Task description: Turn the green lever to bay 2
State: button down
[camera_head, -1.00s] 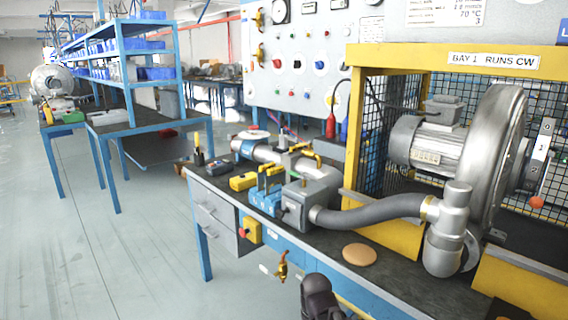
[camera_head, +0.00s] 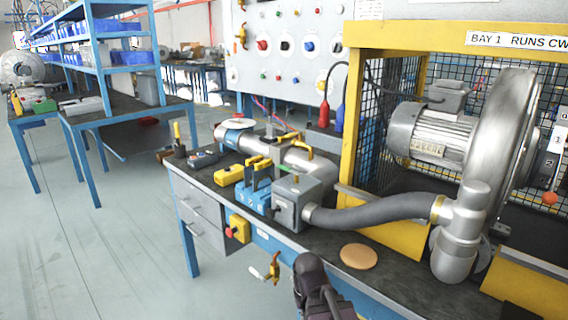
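A small green piece (camera_head: 296,179) shows on top of the grey box (camera_head: 299,206) on the bench; it may be the green lever, but it is too small to tell. The grey box joins a thick grey hose that runs right to the blower (camera_head: 500,150). My gripper (camera_head: 308,265) shows as a dark shape at the bottom middle, in front of the bench edge and below the grey box, apart from it. Its fingers cannot be made out. No bay 2 label can be read; one sign (camera_head: 517,41) reads "BAY 1 RUNS CW".
A yellow frame with mesh (camera_head: 358,110) stands around the blower. A tan disc (camera_head: 358,256) lies on the bench. Blue and yellow tools (camera_head: 229,176) lie left of the grey box. A brass tap (camera_head: 273,267) sticks out at the bench front. Floor at left is clear.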

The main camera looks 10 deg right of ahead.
jog(key=w+r+m+p, duration=0.1)
jog(key=w+r+p, duration=0.1)
jog(key=r+p, duration=1.5)
jog(key=w+r+p, duration=0.3)
jog(key=r+p, duration=1.4)
jog(key=w+r+m+t+h+p, duration=0.1)
jog(key=w+r+m+h, duration=0.1)
jog(key=w, duration=0.5)
jog(key=w+a+r+m+t+h+p, duration=0.1)
jog(key=w+r+m+t+h, duration=0.1)
jog(key=w, duration=0.5)
jog(key=w+r+m+t+h+p, duration=0.1)
jog(key=w+r+m+h, duration=0.1)
jog(key=w+r+m, duration=0.2)
jog(key=shift+w+a+m+t+p, duration=0.2)
jog(key=shift+w+m, duration=0.3)
jog(key=shift+w, duration=0.55)
jog(key=shift+w+a+m+t+p, duration=0.15)
jog(key=shift+w+m, duration=0.35)
jog(key=shift+w, duration=0.55)
jog(key=shift+f, duration=0.15)
